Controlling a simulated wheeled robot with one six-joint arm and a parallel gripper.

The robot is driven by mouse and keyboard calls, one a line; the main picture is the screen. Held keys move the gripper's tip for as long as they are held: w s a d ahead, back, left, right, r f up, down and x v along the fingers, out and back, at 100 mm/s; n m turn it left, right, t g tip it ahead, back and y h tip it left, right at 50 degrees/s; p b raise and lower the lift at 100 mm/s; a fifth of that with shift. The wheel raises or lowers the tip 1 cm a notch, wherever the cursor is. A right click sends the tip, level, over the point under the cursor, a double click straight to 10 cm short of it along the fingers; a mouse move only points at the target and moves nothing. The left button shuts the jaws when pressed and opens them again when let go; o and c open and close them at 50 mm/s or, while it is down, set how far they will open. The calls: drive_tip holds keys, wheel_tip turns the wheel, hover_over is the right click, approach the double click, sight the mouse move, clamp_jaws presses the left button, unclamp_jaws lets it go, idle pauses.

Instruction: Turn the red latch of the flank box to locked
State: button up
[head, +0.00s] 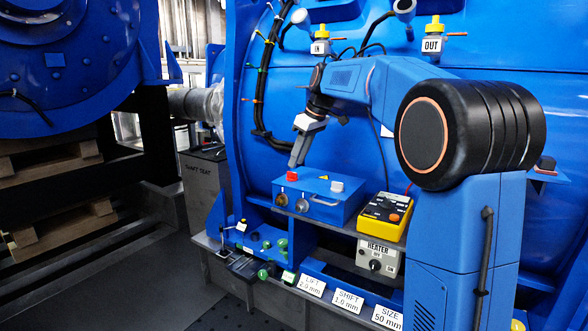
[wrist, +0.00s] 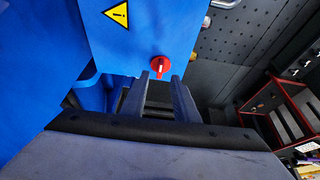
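The flank box (head: 313,193) is a blue box on the ledge of the big blue machine. Its red latch (head: 292,177) sits at the left end of its top. In the wrist view the latch (wrist: 160,66) is a round red knob with a raised grip, near the edge of the blue face with a yellow warning triangle (wrist: 117,15). My gripper (head: 296,158) is above the latch, pointing down. In the wrist view my gripper (wrist: 160,78) is open, its two fingers apart and empty. The latch shows just beyond the gap between the fingertips, apparently untouched.
A yellow device (head: 384,215) and a heater box (head: 378,257) stand right of the flank box. Knobs and a handle (head: 323,203) stick out of the box's front. A white cap (head: 337,186) is on its top. Black cables (head: 262,90) run down the machine behind my gripper.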

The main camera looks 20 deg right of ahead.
sight(292, 175)
drive_tip(key=shift+x, duration=2.1)
clamp_jaws()
